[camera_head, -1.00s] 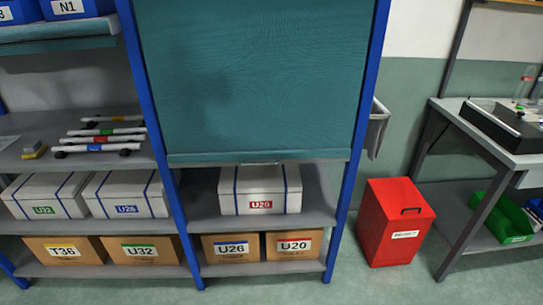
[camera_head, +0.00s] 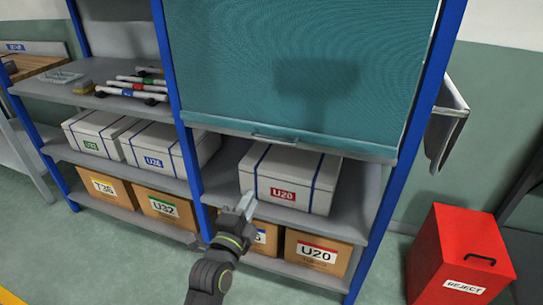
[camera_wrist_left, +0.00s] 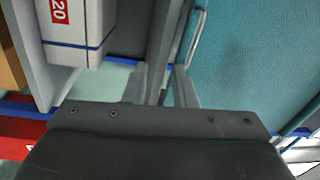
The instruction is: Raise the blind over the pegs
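The teal blind (camera_head: 300,60) hangs lowered in the blue-framed rack, and any pegs behind it are hidden. Its bottom bar carries a small handle (camera_head: 275,138). My left gripper (camera_head: 247,203) is below and left of the handle, apart from it, in front of the lower shelf. In the left wrist view the fingers (camera_wrist_left: 163,82) stand apart with nothing between them. The blind (camera_wrist_left: 250,60) fills the right side there, and the handle (camera_wrist_left: 195,38) shows beyond the fingers. My right gripper is out of view.
A white U20 box (camera_head: 320,188) sits on the shelf under the blind, close to my left gripper. Cardboard boxes (camera_head: 318,250) stand below. White boxes (camera_head: 165,150) are on the left bay. A red reject bin (camera_head: 455,245) stands at right.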

